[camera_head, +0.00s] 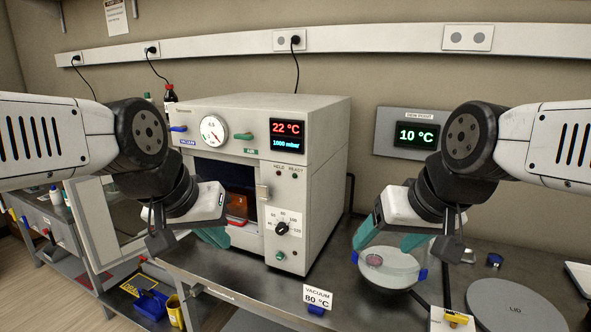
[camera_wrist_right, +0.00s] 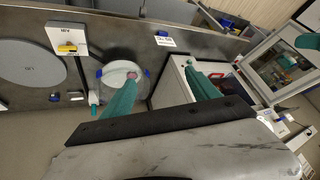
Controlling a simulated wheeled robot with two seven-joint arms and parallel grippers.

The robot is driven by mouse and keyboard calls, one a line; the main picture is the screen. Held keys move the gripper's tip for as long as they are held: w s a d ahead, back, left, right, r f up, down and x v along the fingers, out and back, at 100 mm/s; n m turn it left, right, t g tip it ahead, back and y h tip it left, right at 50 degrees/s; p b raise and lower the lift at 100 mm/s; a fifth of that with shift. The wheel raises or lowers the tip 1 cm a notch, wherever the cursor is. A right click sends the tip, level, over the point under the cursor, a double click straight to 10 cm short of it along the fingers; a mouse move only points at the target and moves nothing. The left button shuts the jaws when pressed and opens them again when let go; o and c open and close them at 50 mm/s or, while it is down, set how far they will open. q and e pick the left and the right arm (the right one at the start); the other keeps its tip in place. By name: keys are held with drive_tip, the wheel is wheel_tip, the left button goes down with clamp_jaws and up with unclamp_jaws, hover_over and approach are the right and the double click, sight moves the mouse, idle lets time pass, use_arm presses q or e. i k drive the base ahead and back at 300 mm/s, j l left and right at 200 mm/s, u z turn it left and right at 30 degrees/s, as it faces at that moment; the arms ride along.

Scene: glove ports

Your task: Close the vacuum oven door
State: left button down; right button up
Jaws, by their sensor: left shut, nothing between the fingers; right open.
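The vacuum oven (camera_head: 325,150) stands on the bench in the middle of the head view. Its door (camera_head: 92,222) is swung wide open to the left, a pale frame with a glass pane; it also shows at the right of the right wrist view (camera_wrist_right: 262,50). My left gripper (camera_head: 213,237) is shut and empty, in front of the oven's opening and to the right of the door; its arm hides part of the door and the hinge side. My right gripper (camera_head: 394,241) is open and empty, right of the oven, above a clear round dish (camera_head: 395,270).
A red-orange item (camera_head: 237,207) sits inside the dark oven chamber. A "VACUUM 80 °C" sign (camera_head: 318,296) stands in front of the oven. A grey lid disc (camera_head: 515,305) lies at right. Blue and yellow containers (camera_head: 152,304) sit lower left.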

sight(86, 195)
drive_tip(key=k, duration=0.6)
drive_tip(key=j+z, duration=0.15)
drive_tip(key=z, duration=1.45)
drive_tip(key=k+j, duration=0.1)
drive_tip(key=j, duration=0.3)
drive_tip(key=k+j, duration=0.15)
drive_tip(key=j, duration=0.2)
drive_tip(key=k+j+z, duration=0.1)
drive_tip(key=j, duration=0.3)
drive_tip(key=k+j, duration=0.15)
drive_tip(key=j, duration=0.2)
drive_tip(key=k+j, duration=0.1)
drive_tip(key=j, duration=0.25)
drive_tip(key=k+j+z, duration=0.1)
drive_tip(key=j, duration=0.3)
drive_tip(key=k+j, duration=0.1)
drive_tip(key=j, duration=0.4)
drive_tip(key=k+j, duration=0.1)
drive_tip(key=j, duration=0.35)
drive_tip(key=k+j, duration=0.1)
drive_tip(key=j, duration=0.4)
drive_tip(key=k+j, duration=0.1)
drive_tip(key=j, duration=0.35)
drive_tip(key=k+j, duration=0.1)
drive_tip(key=j, duration=0.4)
drive_tip(key=k+j, duration=0.1)
drive_tip(key=j, duration=0.35)
drive_tip(key=k+j+z, duration=0.2)
drive_tip(key=k, duration=0.95)
drive_tip(key=l, duration=0.1)
